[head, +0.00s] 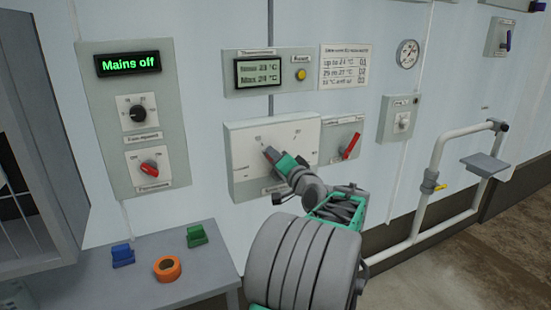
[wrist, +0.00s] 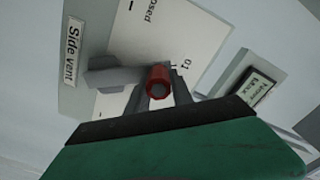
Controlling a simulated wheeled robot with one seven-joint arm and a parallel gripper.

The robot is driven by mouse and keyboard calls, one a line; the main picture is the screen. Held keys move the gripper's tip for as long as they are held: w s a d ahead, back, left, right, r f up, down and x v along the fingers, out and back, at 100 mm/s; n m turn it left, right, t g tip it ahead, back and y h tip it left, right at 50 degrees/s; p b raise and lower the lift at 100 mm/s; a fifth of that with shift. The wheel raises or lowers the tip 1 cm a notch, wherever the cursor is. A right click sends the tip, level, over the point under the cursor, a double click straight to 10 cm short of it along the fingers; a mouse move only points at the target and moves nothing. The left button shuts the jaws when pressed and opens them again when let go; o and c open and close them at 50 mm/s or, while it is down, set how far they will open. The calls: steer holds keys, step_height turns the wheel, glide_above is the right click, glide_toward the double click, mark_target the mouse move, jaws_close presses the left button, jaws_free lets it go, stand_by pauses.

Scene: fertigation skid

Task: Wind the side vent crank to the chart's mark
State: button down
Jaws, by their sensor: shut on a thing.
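The side vent panel (head: 235,135) is a pale box with a white dial on the wall. My gripper (head: 271,155) reaches its face near the upper-left dial marks and hides most of the crank. In the wrist view the crank's grey arm (wrist: 112,78) runs from the left to a red knob (wrist: 158,80). My gripper (wrist: 160,92) is shut on this knob, a finger on each side. The knob is close to the mark 01 (wrist: 184,63); "Closed" is farther up. The chart (head: 345,65) pairs temperature ranges with 01, 02 and 03. The thermometer display (head: 260,74) seems to read now 23 °C, max 24 °C.
A small box with a red lever (head: 351,146) adjoins the panel's right side. A control panel (head: 130,120) reading "Mains off" hangs left. A grey bench (head: 185,285) holds blue and green pieces and an orange roll. White pipework (head: 432,150) stands right.

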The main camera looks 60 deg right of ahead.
steer(key=c, duration=1.3)
jaws_free()
steer(key=shift+s+d, duration=0.15)
steer(key=shift+o, duration=0.8)
steer(key=v, duration=0.7)
steer(key=shift+s+a+b, duration=0.25)
steer(key=shift+a+b, duration=0.1)
steer(key=shift+b, duration=0.05)
steer(key=shift+w, duration=0.1)
